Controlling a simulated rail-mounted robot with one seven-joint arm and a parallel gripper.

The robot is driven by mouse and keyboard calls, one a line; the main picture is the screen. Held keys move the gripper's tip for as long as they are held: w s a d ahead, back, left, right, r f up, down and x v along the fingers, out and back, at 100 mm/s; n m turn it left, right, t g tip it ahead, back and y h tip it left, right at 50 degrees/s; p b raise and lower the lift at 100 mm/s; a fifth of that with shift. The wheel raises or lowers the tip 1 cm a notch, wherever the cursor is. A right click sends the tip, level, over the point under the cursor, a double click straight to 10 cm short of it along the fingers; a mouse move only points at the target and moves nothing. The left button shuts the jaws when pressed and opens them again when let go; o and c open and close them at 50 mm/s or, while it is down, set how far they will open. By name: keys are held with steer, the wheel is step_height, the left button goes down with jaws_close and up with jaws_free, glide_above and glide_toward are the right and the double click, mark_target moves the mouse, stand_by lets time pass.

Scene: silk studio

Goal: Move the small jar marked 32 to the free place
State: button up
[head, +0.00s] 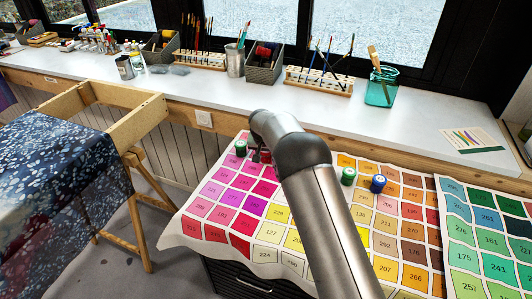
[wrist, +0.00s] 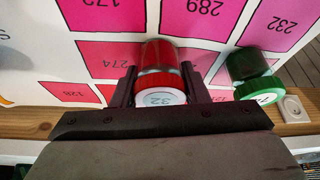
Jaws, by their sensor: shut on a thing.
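The small jar marked 32 (wrist: 162,90) has a red body and a white cap with a red rim. In the wrist view it is between the two fingers of my gripper (wrist: 158,88), which is shut on it. In the head view my gripper (head: 259,156) is at the far left part of the colour chart (head: 268,229), over the pink squares. My arm and fingers hide most of the jar there. I cannot tell whether the jar touches the chart. I cannot make out which spot is the free place.
A green jar (wrist: 256,75) stands close beside my gripper, also in the head view (head: 240,148). Another green jar (head: 348,176) and a blue jar (head: 378,183) stand right of my arm. Behind is a white counter (head: 270,98) with brush racks and pots. A wooden frame (head: 139,121) stands left.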

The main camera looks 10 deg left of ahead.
steer(key=shift+f, duration=0.2)
steer(key=o, duration=1)
steer(key=shift+r, duration=0.1)
